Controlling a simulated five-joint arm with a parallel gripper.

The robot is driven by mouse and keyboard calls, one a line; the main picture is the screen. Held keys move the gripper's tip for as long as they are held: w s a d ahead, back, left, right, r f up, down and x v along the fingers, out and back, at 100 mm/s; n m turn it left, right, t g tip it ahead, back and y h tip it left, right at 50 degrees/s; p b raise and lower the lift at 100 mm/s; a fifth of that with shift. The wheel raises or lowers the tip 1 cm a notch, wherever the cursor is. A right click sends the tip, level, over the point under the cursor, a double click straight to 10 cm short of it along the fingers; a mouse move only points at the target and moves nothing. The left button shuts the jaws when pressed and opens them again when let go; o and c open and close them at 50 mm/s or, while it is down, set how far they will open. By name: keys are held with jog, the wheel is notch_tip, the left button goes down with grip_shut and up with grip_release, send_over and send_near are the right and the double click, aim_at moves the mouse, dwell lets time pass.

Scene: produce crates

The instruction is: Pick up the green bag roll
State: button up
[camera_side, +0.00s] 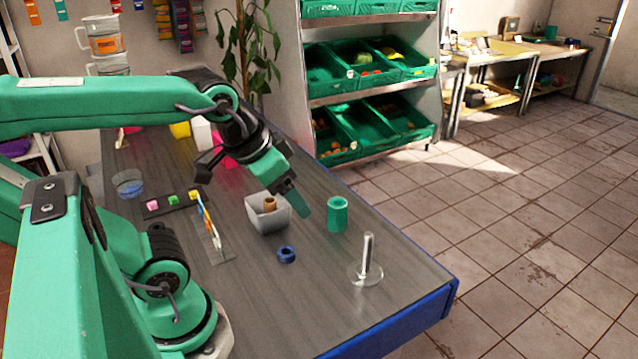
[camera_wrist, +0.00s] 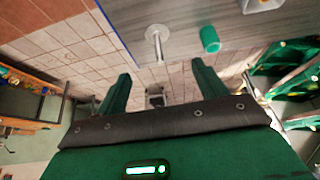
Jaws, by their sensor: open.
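The green bag roll (camera_side: 337,215) stands upright on the grey table, right of a grey bin. It also shows near the top of the wrist view (camera_wrist: 210,39), with its hollow end visible. My gripper (camera_side: 300,205) is above the table, just left of the roll in the side view, angled down to the right. In the wrist view my gripper (camera_wrist: 162,82) has its two green fingers spread wide with nothing between them. The roll is beyond the fingertips and apart from them.
A metal post on a round base (camera_side: 366,262) stands right of the roll. A grey bin (camera_side: 268,220) holds a brown roll (camera_side: 270,203). A blue ring (camera_side: 286,255) lies in front of the bin. The table's blue edge (camera_side: 400,322) is at the right.

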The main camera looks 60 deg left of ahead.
jog(key=w, duration=0.1)
jog(key=n+g, duration=0.4)
jog(key=g, duration=0.2)
send_over(338, 211)
jog(key=w+a, duration=0.1)
jog(key=a, duration=0.1)
notch_tip(338, 211, down, 14)
jog(key=shift+w+f+n, duration=0.15)
jog(key=shift+f+n, duration=0.15)
jog(key=shift+f, duration=0.15)
jog(key=shift+f, duration=1.3)
jog(key=shift+f, duration=0.1)
jog(key=shift+a+f, duration=0.15)
jog(key=shift+f, duration=2.35)
jog(key=shift+w, duration=0.1)
